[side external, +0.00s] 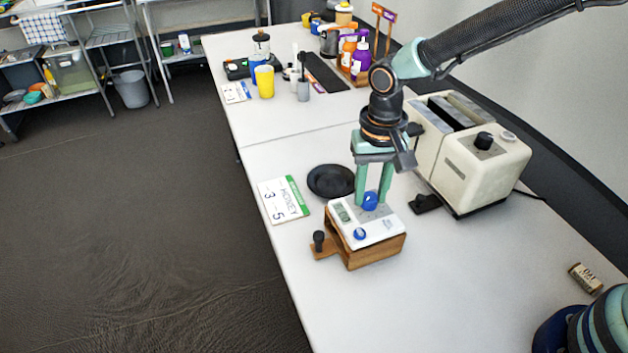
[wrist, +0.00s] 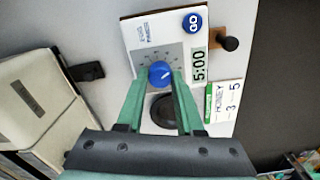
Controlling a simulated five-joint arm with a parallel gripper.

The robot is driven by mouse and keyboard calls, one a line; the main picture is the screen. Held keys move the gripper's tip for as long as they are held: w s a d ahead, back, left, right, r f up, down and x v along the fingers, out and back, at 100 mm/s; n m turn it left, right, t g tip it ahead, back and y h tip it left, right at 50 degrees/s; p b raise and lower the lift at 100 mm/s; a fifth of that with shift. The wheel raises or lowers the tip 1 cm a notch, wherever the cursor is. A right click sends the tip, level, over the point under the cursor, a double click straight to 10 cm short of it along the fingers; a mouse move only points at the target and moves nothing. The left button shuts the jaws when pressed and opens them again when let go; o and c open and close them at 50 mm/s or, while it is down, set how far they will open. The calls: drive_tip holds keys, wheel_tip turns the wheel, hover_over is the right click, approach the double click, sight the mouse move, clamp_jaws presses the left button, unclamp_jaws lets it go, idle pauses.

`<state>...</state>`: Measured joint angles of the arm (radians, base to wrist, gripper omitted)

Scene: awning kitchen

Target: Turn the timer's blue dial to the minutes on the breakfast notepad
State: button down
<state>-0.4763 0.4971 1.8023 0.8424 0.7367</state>
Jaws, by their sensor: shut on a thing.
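The white timer (side external: 378,230) sits on a wooden stand in the side view and also shows in the wrist view (wrist: 146,30). Its display (wrist: 199,65) reads 5:00. My gripper (wrist: 160,79) reaches down from above with its green fingers closed on either side of the blue dial (wrist: 160,71). The dial also shows between the fingertips in the side view (side external: 370,202). A blue GO button (wrist: 194,22) is on the timer's other end. A white notepad card (side external: 284,199) with a green band lies on the table, with "HONEY", 3 and 5 on it; its green header is too small to read.
A cream toaster (side external: 470,155) stands close to the right of my gripper. A black plate (side external: 331,181) lies behind the timer. A dark knob (side external: 319,240) sticks up at the stand's left. Cups and bottles stand at the back. The front table is mostly clear.

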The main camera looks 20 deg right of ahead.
sight(371, 196)
drive_tip(key=shift+r, duration=0.1)
drive_tip(key=c, duration=0.5)
unclamp_jaws()
drive_tip(key=shift+c, duration=0.2)
wheel_tip(371, 196, up, 12)
drive_tip(key=shift+d+r, duration=0.1)
drive_tip(key=s+d+r+n+t, duration=0.1)
drive_tip(key=s+d, duration=0.3)
drive_tip(key=d, duration=0.5)
drive_tip(key=s+d+r+n+t, duration=0.2)
drive_tip(key=s+d+r+t, duration=0.1)
drive_tip(key=d, duration=0.7)
drive_tip(key=shift+s+d+r+t, duration=0.2)
drive_tip(key=shift+s+t, duration=0.6)
drive_tip(key=shift+s, duration=0.35)
